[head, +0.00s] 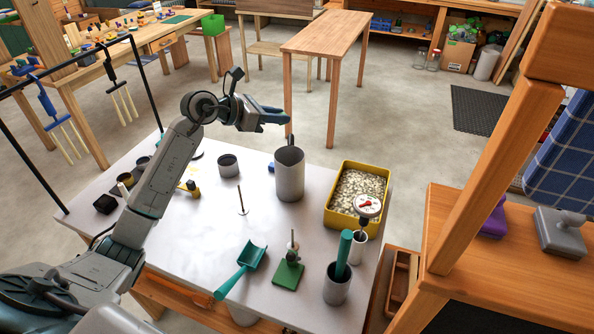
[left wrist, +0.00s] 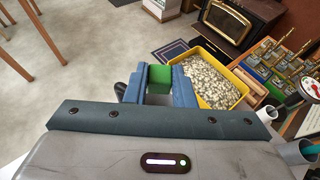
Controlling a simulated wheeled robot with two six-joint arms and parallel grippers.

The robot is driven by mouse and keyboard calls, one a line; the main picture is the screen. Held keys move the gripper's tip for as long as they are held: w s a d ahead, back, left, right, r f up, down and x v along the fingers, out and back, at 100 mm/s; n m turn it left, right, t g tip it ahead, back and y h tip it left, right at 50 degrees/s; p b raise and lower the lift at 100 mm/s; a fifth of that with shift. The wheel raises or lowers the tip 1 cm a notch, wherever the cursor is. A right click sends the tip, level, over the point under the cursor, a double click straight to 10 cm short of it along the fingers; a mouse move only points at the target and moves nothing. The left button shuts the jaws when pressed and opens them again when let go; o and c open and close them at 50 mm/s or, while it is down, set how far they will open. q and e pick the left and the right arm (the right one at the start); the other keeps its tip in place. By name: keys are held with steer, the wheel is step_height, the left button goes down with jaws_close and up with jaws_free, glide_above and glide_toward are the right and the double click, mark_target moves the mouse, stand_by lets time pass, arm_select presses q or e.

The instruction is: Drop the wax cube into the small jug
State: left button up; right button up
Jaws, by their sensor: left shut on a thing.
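My left gripper (head: 284,117) is raised over the back of the white table, just above and behind the tall grey cylinder (head: 290,178). In the left wrist view its blue fingers (left wrist: 159,86) are shut on a green cube (left wrist: 160,74), which looks like the wax cube. The cube is hidden in the head view. The tall grey cylinder stands upright and open-topped. A shorter dark grey cup (head: 228,167) stands to its left. I cannot tell for sure which of these is the small jug. My right gripper is not in view.
A yellow tray of pale pellets (head: 331,219) stands right of the cylinder, with a dial (head: 367,205) near its front corner. The table's middle is mostly clear.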

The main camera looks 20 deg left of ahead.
arm_select(q)
step_height(320, 180, down, 5)
steer(key=shift+f+b, duration=0.2)
steer(key=shift+b, duration=1.05)
steer(key=o, duration=1)
steer(key=shift+s, duration=0.1)
steer(key=b+v, duration=0.4)
steer(key=v, duration=0.6)
steer(key=shift+s+a+r, duration=0.15)
steer(key=shift+s+a, duration=0.05)
